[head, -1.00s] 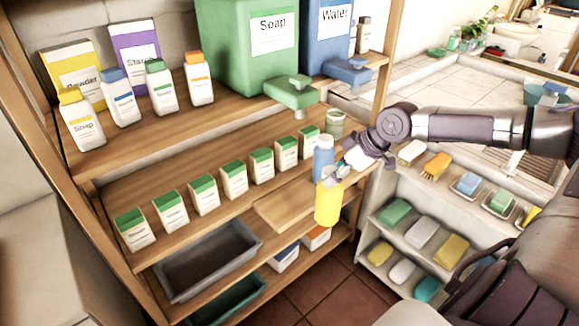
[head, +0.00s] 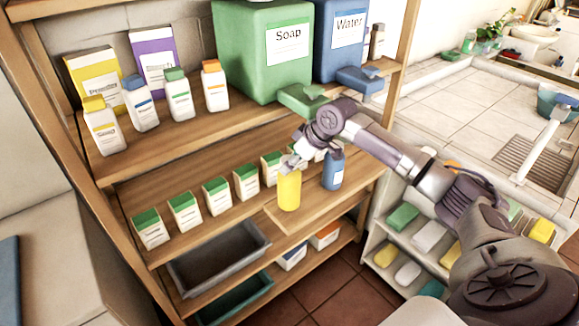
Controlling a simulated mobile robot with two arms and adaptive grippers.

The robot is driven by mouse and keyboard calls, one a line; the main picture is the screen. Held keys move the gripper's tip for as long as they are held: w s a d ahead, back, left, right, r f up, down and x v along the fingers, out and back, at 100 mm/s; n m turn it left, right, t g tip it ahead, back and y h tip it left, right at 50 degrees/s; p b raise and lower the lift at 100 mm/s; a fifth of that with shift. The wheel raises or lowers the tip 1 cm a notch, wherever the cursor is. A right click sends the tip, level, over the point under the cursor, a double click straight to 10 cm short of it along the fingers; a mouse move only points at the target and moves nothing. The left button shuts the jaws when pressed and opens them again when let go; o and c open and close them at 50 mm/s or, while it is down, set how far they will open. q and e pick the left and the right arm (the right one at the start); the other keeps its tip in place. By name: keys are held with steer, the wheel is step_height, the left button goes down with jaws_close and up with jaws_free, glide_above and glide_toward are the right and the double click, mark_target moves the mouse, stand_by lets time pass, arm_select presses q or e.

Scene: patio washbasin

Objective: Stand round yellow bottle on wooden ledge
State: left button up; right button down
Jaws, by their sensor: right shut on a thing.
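The round yellow bottle (head: 289,191) is upright in the head view, with its top in my right gripper (head: 289,166). The right gripper is shut on it from above. The bottle's base is over the left part of the wooden ledge (head: 318,207), which juts out from the middle shelf. I cannot tell whether the base touches the wood. A blue bottle (head: 333,170) stands just to the right of the yellow one. My right arm hides part of the shelf behind. My left gripper is not in view.
A row of green-topped boxes (head: 217,196) stands behind and left of the ledge. Above are a green soap container (head: 262,60) and a blue water container (head: 338,45). A grey tray (head: 218,258) sits below. The ledge's front right part is bare.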

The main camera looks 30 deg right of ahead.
mark_target(289, 183)
steer(key=shift+w+a+r, duration=0.1)
steer(key=shift+w+a, duration=0.05)
steer(key=shift+w, duration=0.2)
step_height(289, 183, down, 4)
steer(key=shift+r+p, duration=0.15)
steer(key=shift+p, duration=0.45)
steer(key=c, duration=0.6)
jaws_free()
steer(key=shift+s, duration=0.1)
steer(key=shift+o, duration=0.2)
